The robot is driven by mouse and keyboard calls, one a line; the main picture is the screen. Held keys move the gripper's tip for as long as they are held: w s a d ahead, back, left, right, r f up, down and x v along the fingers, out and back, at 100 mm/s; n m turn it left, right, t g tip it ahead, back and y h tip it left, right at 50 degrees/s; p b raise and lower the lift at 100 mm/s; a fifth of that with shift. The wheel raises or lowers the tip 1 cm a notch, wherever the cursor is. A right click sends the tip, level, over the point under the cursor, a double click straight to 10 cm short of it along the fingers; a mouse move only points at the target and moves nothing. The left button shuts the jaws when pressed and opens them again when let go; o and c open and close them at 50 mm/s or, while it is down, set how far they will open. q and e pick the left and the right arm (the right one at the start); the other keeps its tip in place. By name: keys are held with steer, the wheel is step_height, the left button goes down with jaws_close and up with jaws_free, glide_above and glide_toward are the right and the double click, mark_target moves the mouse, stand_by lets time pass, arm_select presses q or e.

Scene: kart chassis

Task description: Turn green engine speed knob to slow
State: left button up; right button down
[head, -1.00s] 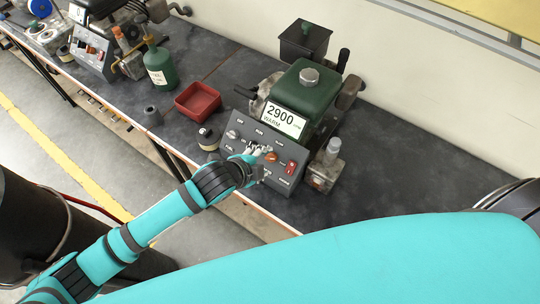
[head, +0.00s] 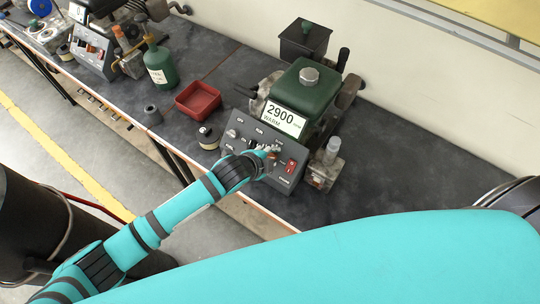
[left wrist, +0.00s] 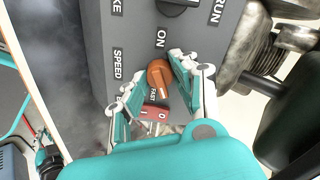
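The green engine (head: 306,90) stands on the bench with a grey control panel (head: 240,145) in front; its display (head: 282,118) reads 2900 and WARM. The orange speed knob (left wrist: 158,74) sits on the panel, its pale pointer mark toward the FAST label. My left gripper (left wrist: 154,78) is open, with one finger on each side of the knob; contact is not clear. In the head view, my left gripper (head: 269,150) partly covers the knob. My right gripper is not in view.
A red rocker switch (left wrist: 155,113) lies close to the knob. A black knob (left wrist: 180,4) is at the top of the wrist view. A red tray (head: 198,99) and a green bottle (head: 160,66) stand left of the engine.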

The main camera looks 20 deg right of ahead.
arm_select(q)
jaws_close()
steer(key=shift+n, duration=0.3)
steer(key=n+p, duration=0.1)
steer(key=n, duration=0.1)
steer(key=shift+r+n+p, duration=0.15)
steer(key=shift+n+p, duration=0.15)
steer(key=shift+p, duration=0.05)
steer(key=n+p, duration=0.2)
steer(key=n, duration=0.2)
steer(key=shift+n, duration=0.3)
steer(key=n+p, duration=0.2)
steer(key=n, duration=0.2)
steer(key=shift+w+n, duration=0.1)
steer(key=shift+n, duration=0.6)
